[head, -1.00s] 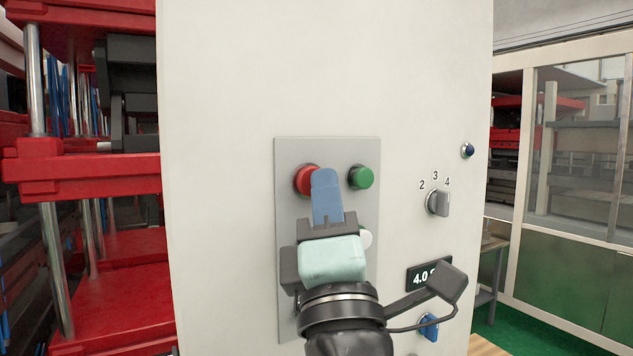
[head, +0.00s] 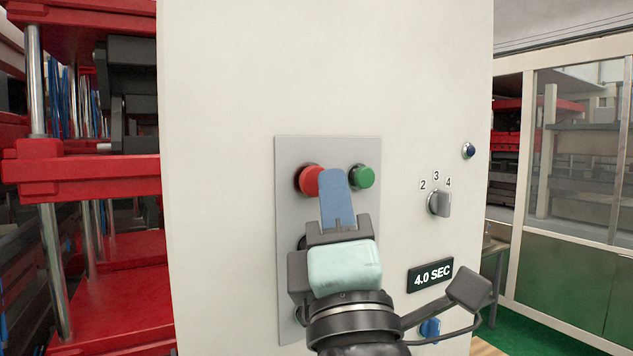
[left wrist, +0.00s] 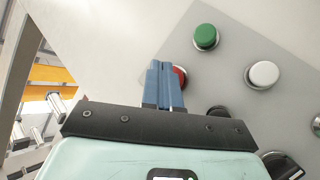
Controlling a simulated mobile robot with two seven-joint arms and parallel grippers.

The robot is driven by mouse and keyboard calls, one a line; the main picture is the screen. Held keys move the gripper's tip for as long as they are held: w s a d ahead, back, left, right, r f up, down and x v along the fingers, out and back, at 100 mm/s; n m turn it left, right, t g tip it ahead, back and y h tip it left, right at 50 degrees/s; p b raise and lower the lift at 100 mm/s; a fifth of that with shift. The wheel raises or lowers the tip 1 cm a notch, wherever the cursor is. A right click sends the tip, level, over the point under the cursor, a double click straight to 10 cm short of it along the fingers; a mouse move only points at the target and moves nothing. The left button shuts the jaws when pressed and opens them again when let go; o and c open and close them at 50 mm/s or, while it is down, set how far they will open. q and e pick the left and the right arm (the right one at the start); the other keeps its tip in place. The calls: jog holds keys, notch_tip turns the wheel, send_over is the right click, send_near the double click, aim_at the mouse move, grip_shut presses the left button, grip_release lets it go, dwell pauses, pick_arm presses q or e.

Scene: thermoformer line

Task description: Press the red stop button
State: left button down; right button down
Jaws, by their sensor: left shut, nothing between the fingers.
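The red stop button (head: 309,180) is a round red cap at the upper left of a grey plate (head: 287,215) on the white cabinet. My left gripper (head: 332,172) is shut and empty, its blue fingers pointing at the plate. In the head view the fingertips overlap the right edge of the red button. In the left wrist view the red button (left wrist: 180,76) shows just right of the blue fingertips (left wrist: 160,66), partly hidden behind them. I cannot tell whether the tips touch it. My right gripper is not in view.
A green button (head: 363,177) sits right of the red one. The wrist view also shows a white button (left wrist: 263,74) and dark controls. Red machinery (head: 80,170) stands left.

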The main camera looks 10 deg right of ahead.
pick_arm(q)
jog(key=shift+s+d+b, duration=0.15)
jog(key=shift+s+d, duration=0.15)
jog(key=shift+s, duration=0.5)
jog(key=shift+s+d+b, duration=0.2)
jog(key=shift+s+d, duration=0.1)
jog(key=shift+s, duration=0.5)
jog(key=shift+s+d+b, duration=0.15)
jog(key=shift+s+d, duration=0.15)
jog(key=shift+s, duration=0.5)
